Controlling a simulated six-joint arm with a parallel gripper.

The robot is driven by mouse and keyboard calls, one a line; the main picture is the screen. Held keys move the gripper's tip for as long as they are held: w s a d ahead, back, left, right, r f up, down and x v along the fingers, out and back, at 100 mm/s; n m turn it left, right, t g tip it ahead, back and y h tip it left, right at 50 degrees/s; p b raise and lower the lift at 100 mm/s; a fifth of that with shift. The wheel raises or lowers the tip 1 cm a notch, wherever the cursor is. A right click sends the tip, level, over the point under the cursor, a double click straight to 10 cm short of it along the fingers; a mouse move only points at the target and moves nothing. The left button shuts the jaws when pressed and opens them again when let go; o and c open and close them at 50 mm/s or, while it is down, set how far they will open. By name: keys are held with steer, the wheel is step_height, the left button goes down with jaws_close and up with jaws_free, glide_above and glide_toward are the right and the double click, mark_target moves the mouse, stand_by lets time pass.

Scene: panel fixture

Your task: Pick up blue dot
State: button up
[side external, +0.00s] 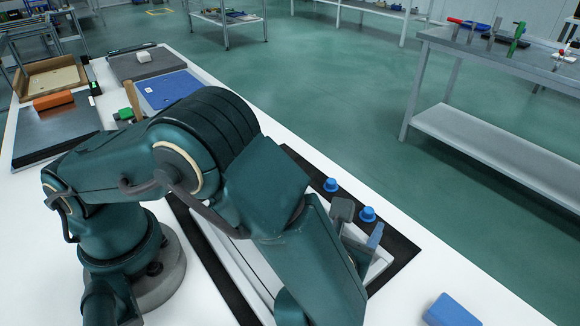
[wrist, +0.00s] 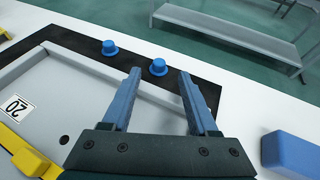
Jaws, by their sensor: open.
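Two small blue round knobs with flanged bases, which fit the blue dot, sit on the black border of the panel. The first knob (side external: 330,185) is farther from my gripper and shows at upper left in the wrist view (wrist: 110,48). The second knob (side external: 367,214) is nearer and shows in the wrist view (wrist: 158,67) just beyond the gap between my fingertips. My gripper (side external: 358,226) is open and empty, its blue-grey fingers (wrist: 160,76) pointing toward the second knob. My arm hides much of the panel in the side view.
The light grey panel (wrist: 88,79) carries a yellow handle (wrist: 25,155) and a "20" label. A blue block (side external: 451,311) lies on the white table, right of my gripper in the wrist view (wrist: 292,153). Trays and an orange block (side external: 53,100) are at the far left.

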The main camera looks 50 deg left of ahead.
mark_target(368, 210)
steer(key=x, duration=0.6)
steer(key=shift+a, duration=0.15)
jaws_close()
